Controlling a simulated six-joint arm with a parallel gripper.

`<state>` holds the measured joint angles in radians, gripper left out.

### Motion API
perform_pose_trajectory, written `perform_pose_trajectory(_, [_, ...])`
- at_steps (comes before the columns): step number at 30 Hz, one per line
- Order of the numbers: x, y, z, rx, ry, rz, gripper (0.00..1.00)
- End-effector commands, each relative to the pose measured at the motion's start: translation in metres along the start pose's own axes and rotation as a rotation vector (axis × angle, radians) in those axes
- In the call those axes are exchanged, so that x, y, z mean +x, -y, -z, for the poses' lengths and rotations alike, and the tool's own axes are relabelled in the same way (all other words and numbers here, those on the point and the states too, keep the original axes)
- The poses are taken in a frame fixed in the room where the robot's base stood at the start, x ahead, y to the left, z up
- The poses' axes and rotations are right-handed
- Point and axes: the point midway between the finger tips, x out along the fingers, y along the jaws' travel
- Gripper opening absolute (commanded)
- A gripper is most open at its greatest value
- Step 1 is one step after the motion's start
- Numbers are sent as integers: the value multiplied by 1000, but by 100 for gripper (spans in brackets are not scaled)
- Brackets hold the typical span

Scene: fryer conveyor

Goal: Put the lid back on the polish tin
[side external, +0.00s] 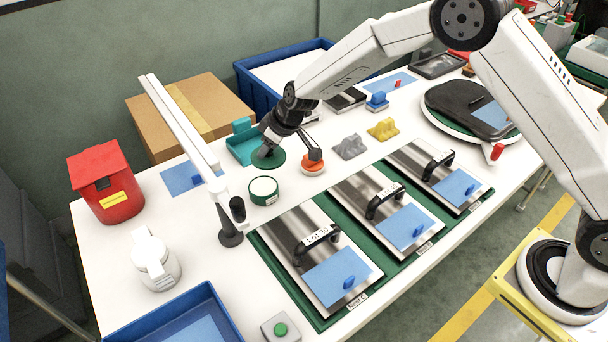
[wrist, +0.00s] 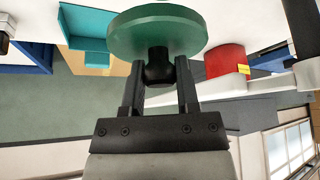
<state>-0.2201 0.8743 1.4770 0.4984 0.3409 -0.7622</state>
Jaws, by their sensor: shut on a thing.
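The polish tin (side external: 264,192) is a short, round green tin standing open on the white table, with a pale surface showing inside its rim. The lid (side external: 268,158) is a dark green disc with a black knob. My gripper (side external: 276,138) is shut on that knob, and the lid shows just behind the tin in the side view, apart from it. How high the lid is above the table is hard to tell. In the wrist view my gripper (wrist: 159,72) pinches the knob between both fingers, and the lid (wrist: 157,32) spreads beyond the fingertips. The tin is not clear there.
A teal tray (side external: 245,147) stands behind the lid, and an orange piece with a dark top (side external: 312,165) stands to its right. A white post lamp (side external: 231,236) rises in front left of the tin. Metal-lidded panels (side external: 310,255) lie to the front right. A red bin (side external: 100,185) stands left.

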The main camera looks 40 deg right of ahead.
Motion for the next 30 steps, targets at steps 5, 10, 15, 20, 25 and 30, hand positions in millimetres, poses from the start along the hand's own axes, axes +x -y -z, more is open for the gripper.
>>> perform_pose_trajectory(5, [24,9,1,-60,-4,34,0])
perform_pose_trajectory(10, [32,12,2,-86,-8,47,0])
perform_pose_trajectory(15, [34,13,2,-90,-10,49,0])
perform_pose_trajectory(20, [35,13,1,-90,-9,49,0])
perform_pose_trajectory(25, [39,13,-2,-90,-9,48,0])
perform_pose_trajectory(30, [48,13,-7,-88,-8,48,0])
